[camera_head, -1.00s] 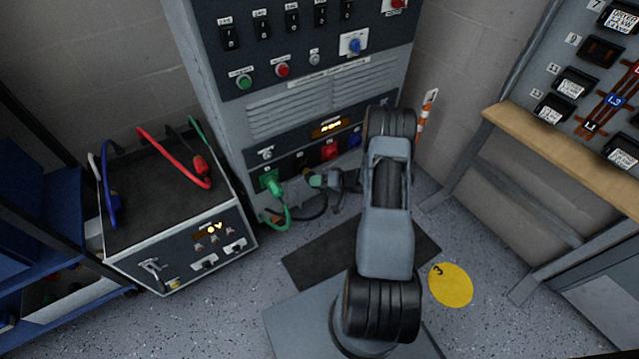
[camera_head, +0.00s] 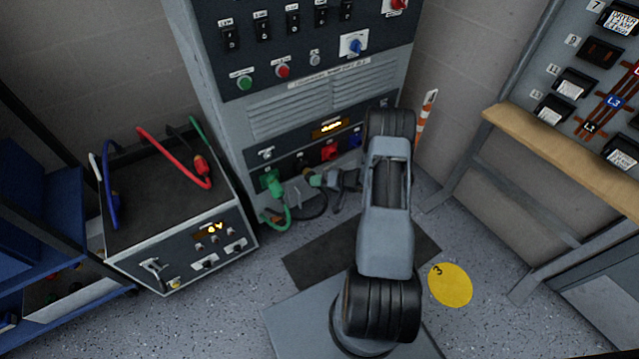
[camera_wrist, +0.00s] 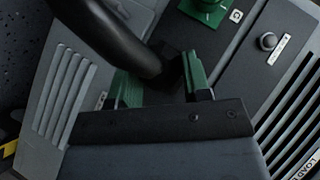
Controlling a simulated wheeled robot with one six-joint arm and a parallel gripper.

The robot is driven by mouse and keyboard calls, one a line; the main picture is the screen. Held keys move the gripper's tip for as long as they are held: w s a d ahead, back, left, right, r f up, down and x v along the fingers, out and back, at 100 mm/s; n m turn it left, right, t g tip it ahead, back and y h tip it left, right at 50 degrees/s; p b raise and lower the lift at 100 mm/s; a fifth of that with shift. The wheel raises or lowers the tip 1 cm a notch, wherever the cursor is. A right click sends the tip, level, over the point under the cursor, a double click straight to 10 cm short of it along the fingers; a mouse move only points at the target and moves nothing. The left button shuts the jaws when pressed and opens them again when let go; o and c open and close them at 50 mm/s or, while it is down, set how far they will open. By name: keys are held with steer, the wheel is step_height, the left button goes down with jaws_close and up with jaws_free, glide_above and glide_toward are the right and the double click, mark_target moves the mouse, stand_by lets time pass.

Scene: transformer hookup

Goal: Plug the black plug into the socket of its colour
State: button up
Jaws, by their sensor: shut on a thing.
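My gripper (camera_head: 318,180) is low at the front of the grey cabinet, just right of the green plug. In the wrist view its green fingers (camera_wrist: 165,85) are shut on the black plug (camera_wrist: 173,68), whose thick black cable (camera_wrist: 115,35) arcs away to the upper left. In the head view the plug is too small to make out clearly, and the black cable (camera_head: 322,208) loops below the gripper. The black socket cannot be made out clearly; whether the plug touches it cannot be told. A red socket (camera_head: 330,151) and a blue socket (camera_head: 355,139) sit farther right.
A green plug (camera_head: 272,184) sits in the cabinet's left socket, its cable hanging below. A tester box (camera_head: 150,215) with coloured leads stands left. A workbench (camera_head: 560,150) stands right. A dark mat (camera_head: 310,258) and yellow floor disc (camera_head: 451,284) lie in front.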

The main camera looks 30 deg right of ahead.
steer(key=shift+w+a, duration=0.2)
steer(key=shift+w, duration=1.45)
steer(key=o, duration=1.2)
steer(key=shift+o, duration=0.4)
steer(key=shift+o, duration=0.8)
steer(key=p+v, duration=0.3)
steer(key=v, duration=0.4)
steer(key=shift+p, duration=0.4)
steer(key=shift+s+d, duration=0.1)
steer(key=shift+s, duration=0.05)
